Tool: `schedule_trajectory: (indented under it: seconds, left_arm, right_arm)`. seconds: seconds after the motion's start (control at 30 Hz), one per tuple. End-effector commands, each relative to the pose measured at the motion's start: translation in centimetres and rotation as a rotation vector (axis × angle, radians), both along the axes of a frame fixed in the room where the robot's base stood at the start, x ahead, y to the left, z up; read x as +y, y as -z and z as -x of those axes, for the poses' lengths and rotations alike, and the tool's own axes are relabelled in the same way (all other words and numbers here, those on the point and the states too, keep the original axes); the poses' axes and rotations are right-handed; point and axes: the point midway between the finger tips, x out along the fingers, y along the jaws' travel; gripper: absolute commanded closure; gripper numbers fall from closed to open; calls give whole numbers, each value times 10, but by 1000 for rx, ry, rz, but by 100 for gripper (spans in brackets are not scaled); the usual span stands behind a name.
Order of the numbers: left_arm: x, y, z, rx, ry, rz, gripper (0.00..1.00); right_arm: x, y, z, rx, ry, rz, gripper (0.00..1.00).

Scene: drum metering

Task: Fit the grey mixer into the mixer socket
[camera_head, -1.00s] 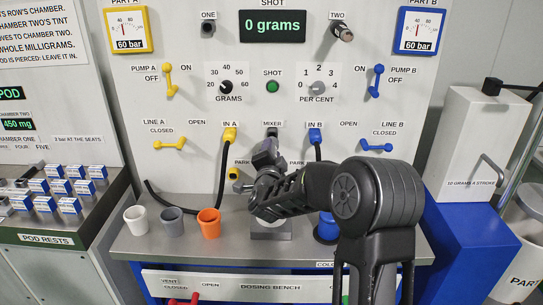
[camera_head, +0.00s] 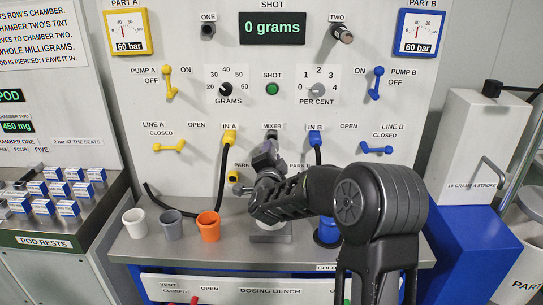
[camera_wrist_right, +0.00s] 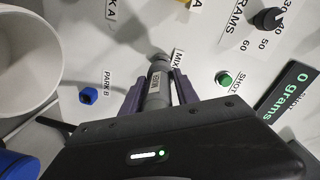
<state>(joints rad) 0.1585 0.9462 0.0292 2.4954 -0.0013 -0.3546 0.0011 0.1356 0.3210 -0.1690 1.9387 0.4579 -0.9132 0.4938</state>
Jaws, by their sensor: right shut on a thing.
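My right gripper (camera_head: 271,158) is shut on the grey mixer (camera_wrist_right: 156,88), a short grey cylinder with a printed label, held between the two purplish fingers. The gripper is in front of the panel, just below the MIXER label. The mixer socket (camera_head: 272,132) is a dark fitting under that label, between the IN A and IN B hoses. In the right wrist view the mixer's far end points at the socket (camera_wrist_right: 160,58) and lies very close to it. I cannot tell whether they touch. My left gripper is not in view.
The yellow IN A hose connector (camera_head: 229,138) and blue IN B connector (camera_head: 315,138) flank the socket. White (camera_head: 135,222), grey (camera_head: 172,224) and orange (camera_head: 208,225) cups stand on the bench at left. The blue thing (camera_head: 327,229) is partly behind my arm.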

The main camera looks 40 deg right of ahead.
Motion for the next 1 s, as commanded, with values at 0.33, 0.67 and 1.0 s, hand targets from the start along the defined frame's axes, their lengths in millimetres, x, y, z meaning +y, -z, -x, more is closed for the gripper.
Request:
schedule_trajectory:
  seconds: [0.33,0.67,1.0]
  left_arm:
    - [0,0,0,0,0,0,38]
    - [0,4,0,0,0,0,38]
    - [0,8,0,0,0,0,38]
  right_arm:
    - [0,-1,0,-1,0,0,100]
    - [0,1,0,-1,0,0,100]
    - [0,0,0,-1,0,0,100]
